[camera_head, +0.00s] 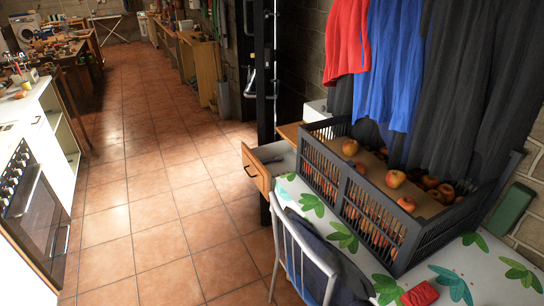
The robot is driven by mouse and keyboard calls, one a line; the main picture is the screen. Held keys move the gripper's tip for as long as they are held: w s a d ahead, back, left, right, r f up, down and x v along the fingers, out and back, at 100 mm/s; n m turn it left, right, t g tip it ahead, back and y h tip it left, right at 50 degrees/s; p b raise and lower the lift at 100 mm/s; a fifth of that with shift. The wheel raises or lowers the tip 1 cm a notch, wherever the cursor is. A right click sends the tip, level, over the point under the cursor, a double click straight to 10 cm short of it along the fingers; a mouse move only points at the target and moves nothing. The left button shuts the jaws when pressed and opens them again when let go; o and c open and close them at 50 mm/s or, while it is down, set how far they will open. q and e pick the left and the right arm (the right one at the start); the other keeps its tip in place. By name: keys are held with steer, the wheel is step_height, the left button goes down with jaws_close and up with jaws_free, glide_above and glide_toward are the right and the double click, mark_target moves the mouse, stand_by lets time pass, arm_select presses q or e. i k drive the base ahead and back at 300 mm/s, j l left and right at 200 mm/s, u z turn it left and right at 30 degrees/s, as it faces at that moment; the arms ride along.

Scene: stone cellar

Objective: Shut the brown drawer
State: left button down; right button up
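The brown drawer (256,171) is at the middle of the head view, at the far left end of the table with the leaf-patterned cloth. It has a wooden front with a small dark handle (249,171). It stands open: its front sits out to the left of the table, and part of its pale inside (272,153) shows behind the front. Neither of my grippers shows in this view, so I cannot see whether they are open or shut.
A dark crate (375,205) of apples stands on the leaf-patterned table (232,203). A metal-framed chair (302,250) stands at the table's near left side. A dark upright post (265,80) rises behind the drawer. The tiled floor (160,200) to the left is clear.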

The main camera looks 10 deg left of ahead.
mark_target(261, 175)
steer(key=i+j+z, duration=0.4)
steer(key=j+z, duration=0.25)
steer(key=i+j+z, duration=0.15)
steer(key=j+z, duration=0.15)
